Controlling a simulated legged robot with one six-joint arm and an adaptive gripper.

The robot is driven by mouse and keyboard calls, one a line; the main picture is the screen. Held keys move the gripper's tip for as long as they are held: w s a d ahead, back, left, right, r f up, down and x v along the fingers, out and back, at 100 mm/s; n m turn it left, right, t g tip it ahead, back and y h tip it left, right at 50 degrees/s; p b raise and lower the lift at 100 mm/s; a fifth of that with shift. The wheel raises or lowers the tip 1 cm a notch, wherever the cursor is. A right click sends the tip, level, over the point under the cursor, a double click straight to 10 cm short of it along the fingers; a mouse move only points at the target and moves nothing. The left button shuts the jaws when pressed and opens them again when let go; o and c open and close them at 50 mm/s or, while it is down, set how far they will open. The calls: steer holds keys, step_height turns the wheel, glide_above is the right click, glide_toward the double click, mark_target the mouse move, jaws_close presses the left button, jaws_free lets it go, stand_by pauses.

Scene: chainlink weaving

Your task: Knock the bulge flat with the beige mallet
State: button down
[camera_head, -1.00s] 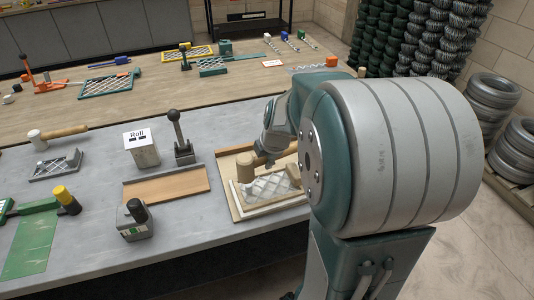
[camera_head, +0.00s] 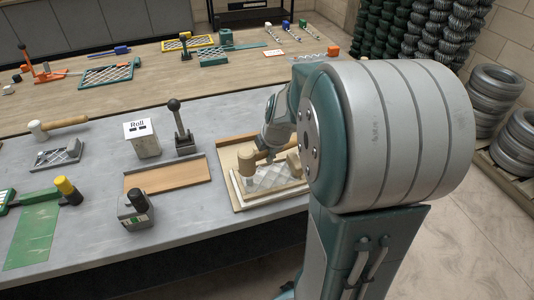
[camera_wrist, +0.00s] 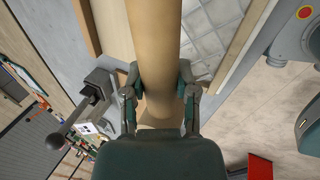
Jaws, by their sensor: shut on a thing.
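My arm hides the right side, and the bulge is not clearly seen.
A wooden board (camera_head: 165,178), a lever tool (camera_head: 182,135), a box marked Roll (camera_head: 142,141) and a small grey block tool (camera_head: 135,211) stand to the left.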

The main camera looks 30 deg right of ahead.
steer(key=shift+d+r, duration=0.1)
steer(key=shift+r, duration=2.35)
steer(key=shift+s, duration=0.1)
